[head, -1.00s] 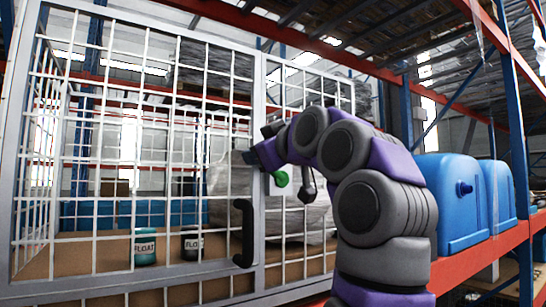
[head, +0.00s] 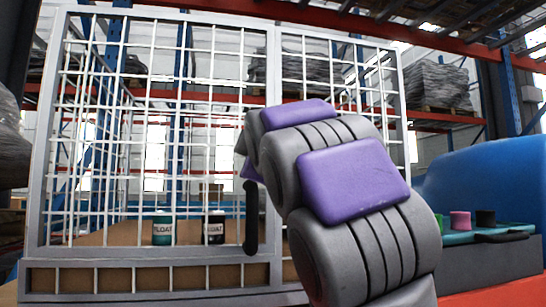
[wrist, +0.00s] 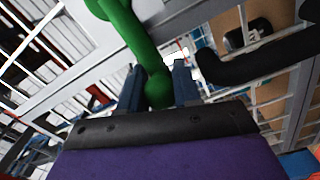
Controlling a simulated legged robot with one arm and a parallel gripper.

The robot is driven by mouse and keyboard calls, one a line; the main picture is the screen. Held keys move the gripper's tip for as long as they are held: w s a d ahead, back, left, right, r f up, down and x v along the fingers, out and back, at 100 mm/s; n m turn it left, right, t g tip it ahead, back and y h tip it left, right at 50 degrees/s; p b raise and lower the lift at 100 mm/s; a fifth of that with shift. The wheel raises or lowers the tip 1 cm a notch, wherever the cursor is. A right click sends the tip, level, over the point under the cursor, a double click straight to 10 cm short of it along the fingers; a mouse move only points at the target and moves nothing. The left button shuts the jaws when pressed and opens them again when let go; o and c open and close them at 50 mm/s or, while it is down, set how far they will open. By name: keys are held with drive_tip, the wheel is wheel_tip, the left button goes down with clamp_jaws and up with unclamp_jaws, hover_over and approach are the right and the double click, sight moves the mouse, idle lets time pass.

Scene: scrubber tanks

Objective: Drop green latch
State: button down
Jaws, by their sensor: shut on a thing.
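The green latch (wrist: 140,40) is a rounded bar in the wrist view. It runs down from the top, and its rounded end lies between the two fingers of my gripper (wrist: 158,88). My gripper is shut on that end. In the head view my arm hides the latch and most of the gripper. The latch sits by the frame of a white wire-mesh cage door (head: 150,262). A black door handle (head: 251,220) stands just left of my arm, and it also shows right of the fingers in the wrist view (wrist: 255,58).
Behind the mesh stand a teal FLOAT jar (head: 162,229) and a black FLOAT jar (head: 213,229). At the right are a blue tank (head: 480,175) and a teal tray (head: 460,238) with small coloured pieces. Rack beams (head: 330,30) cross overhead.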

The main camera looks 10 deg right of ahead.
drive_tip(key=shift+w+f, duration=0.15)
drive_tip(key=shift+f, duration=0.25)
drive_tip(key=c, duration=0.8)
unclamp_jaws()
drive_tip(key=shift+r, duration=0.1)
drive_tip(key=shift+a, duration=0.1)
